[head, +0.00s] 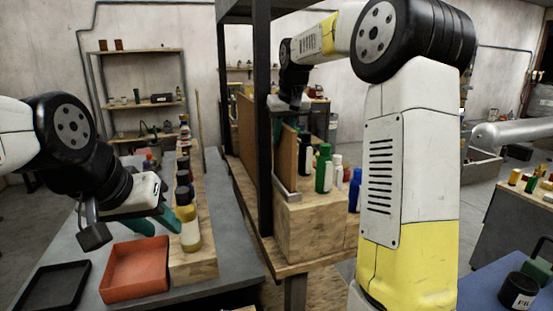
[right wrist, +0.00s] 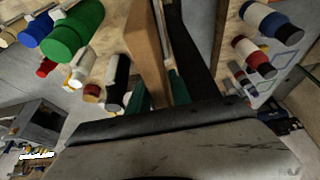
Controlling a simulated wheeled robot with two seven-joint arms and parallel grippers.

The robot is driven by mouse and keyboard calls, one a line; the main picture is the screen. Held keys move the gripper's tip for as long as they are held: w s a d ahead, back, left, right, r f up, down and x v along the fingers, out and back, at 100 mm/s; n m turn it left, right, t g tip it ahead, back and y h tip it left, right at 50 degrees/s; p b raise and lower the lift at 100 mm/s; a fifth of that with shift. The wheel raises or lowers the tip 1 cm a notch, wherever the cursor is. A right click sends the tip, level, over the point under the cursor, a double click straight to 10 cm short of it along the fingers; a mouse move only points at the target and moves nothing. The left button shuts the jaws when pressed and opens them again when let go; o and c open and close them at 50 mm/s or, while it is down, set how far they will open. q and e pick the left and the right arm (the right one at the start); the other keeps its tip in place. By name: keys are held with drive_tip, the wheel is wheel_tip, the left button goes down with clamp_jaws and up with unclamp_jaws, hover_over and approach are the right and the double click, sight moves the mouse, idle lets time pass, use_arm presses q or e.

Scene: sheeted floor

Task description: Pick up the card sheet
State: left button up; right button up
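The card sheet looks to be the brown upright panel (head: 288,160) standing in a narrow metal holder on a wooden block, beside the dark post. My right gripper (head: 285,128) reaches down over its top edge from above. In the right wrist view the tan sheet (right wrist: 148,45) runs between the two green fingers of my right gripper (right wrist: 158,94). The fingers stand apart, one on each side of it; firm contact does not show. My left gripper (head: 156,224) is open and empty, above the left bench near a red tray.
The red tray (head: 136,268) and a black tray (head: 55,285) lie on the grey left bench. A row of bottles (head: 188,218) stands on a wooden ledge beside them. Green and white bottles (head: 323,168) stand right of the sheet. A dark post (head: 263,120) rises close to its left.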

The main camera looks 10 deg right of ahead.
drive_tip(key=shift+f, duration=0.25)
idle(0.5)
drive_tip(key=shift+c, duration=0.4)
clamp_jaws()
idle(1.0)
